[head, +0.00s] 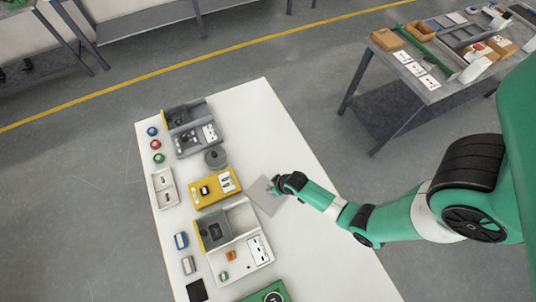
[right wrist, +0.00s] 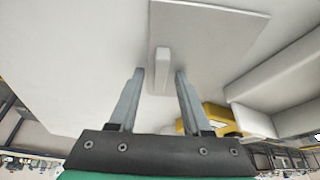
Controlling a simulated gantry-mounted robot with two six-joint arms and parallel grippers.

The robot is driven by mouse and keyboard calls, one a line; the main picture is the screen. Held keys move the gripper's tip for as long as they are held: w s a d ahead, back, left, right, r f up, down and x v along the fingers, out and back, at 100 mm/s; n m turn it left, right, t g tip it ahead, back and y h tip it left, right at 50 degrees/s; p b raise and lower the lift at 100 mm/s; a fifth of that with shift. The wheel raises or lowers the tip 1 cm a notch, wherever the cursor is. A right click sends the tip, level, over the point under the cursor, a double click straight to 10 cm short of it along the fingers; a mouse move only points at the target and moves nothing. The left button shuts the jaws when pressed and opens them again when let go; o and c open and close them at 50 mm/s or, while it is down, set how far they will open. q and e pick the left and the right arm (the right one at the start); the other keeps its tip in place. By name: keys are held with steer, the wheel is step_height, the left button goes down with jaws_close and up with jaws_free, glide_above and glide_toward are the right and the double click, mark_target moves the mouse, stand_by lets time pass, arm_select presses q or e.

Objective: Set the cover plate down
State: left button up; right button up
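The cover plate (head: 264,198) is a thin, light grey square on the white table, right of the yellow box; it also shows in the right wrist view (right wrist: 215,30). A small upright handle (right wrist: 162,62) stands out from its face. My right gripper (head: 274,187) is at the plate's upper right edge. In the right wrist view its two fingers (right wrist: 160,80) are apart, one on each side of the handle, with a visible gap to it. The gripper looks open. My left gripper is not in view.
The white table (head: 310,245) is clear to the right of the plate. Left of it stand a yellow box (head: 205,196), a grey-and-white tray (head: 240,216) and a round grey part (head: 215,157). A loaded side bench (head: 430,95) stands at upper right.

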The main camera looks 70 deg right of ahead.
jaws_close()
stand_by(1.2)
